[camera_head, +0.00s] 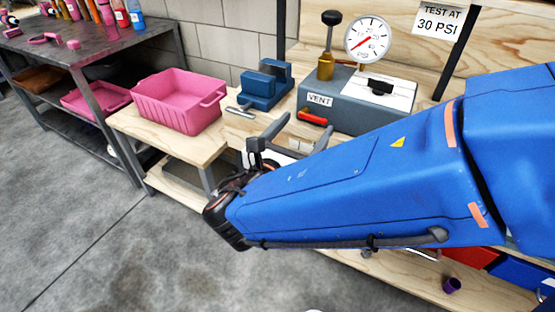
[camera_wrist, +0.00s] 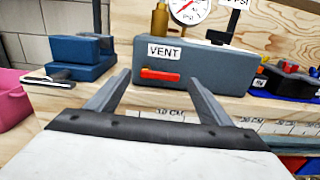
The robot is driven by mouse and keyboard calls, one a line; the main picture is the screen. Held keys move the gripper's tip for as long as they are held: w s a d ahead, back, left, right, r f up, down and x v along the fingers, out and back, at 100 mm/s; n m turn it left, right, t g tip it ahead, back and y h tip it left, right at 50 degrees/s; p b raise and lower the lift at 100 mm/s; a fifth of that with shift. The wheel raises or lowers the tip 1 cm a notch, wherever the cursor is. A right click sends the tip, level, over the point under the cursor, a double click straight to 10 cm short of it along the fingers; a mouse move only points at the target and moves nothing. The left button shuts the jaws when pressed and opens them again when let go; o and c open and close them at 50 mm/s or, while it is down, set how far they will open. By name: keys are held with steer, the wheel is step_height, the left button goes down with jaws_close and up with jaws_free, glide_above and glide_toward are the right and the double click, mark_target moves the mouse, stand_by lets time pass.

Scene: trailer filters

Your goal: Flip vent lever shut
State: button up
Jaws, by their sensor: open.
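The vent lever is a red bar (camera_head: 313,118) on the front face of a grey test box (camera_head: 345,107), just under the VENT label (camera_head: 320,100). In the wrist view the red lever (camera_wrist: 160,75) lies nearly level across the box front (camera_wrist: 205,75). My gripper (camera_head: 281,132) is open and empty, with its two grey fingers pointing toward the box. In the wrist view the fingers of my gripper (camera_wrist: 157,82) stand apart on either side of the lever, and the lever shows beyond and between their tips. I cannot tell how far the tips are from it.
A blue vise (camera_head: 265,85) with a metal handle stands left of the box. A pink bin (camera_head: 180,100) sits farther left on the wooden bench (camera_head: 215,140). A pressure gauge (camera_head: 368,39) and brass pump (camera_head: 328,67) rise from the box. Dark and colored items (camera_wrist: 285,80) lie right of it.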

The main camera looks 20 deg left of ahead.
steer(key=s+a, duration=0.1)
steer(key=s, duration=1.4)
steer(key=shift+s+a, duration=0.1)
steer(key=shift+s, duration=0.1)
